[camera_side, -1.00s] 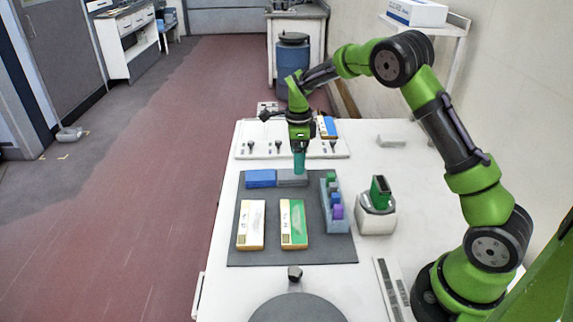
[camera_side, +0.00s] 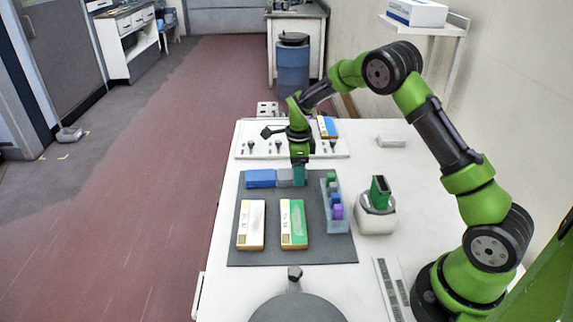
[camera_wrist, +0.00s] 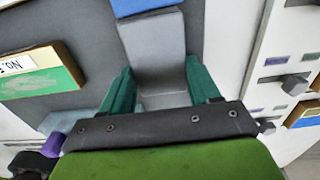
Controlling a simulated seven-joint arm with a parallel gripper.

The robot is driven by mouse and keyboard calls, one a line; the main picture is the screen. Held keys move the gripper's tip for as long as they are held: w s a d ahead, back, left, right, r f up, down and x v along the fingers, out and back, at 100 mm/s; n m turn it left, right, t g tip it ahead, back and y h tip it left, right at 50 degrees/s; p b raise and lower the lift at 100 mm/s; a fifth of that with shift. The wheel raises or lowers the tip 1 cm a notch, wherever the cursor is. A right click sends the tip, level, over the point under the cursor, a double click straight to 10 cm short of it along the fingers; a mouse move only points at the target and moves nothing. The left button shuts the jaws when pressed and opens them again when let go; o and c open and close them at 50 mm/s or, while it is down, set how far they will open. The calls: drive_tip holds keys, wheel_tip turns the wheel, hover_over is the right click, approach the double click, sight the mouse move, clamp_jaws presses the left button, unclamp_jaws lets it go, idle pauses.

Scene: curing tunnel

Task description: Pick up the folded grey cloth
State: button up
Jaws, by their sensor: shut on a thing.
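The folded grey cloth (camera_side: 284,178) lies on the dark mat, right beside a folded blue cloth (camera_side: 261,179). In the wrist view the grey cloth (camera_wrist: 155,45) is a plain grey block running between my teal fingers. My gripper (camera_side: 299,177) is low at the right end of the grey cloth and shut on it. The wrist view shows one finger of my gripper (camera_wrist: 161,85) on either side of the cloth. The blue cloth (camera_wrist: 143,6) shows at the top there. In the side view my fingers hide the right end of the grey cloth.
The dark mat (camera_side: 268,258) also holds two labelled boxes, one white and orange (camera_side: 251,226), one green and white (camera_side: 293,225). A blue-grey rack (camera_side: 339,226) with several coloured pieces stands close right of my gripper. A panel with knobs (camera_side: 262,153) lies behind.

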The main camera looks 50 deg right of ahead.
drive_tip(key=shift+c, duration=1.1)
drive_tip(key=shift+r, duration=0.1)
wheel_tip(320, 180, up, 10)
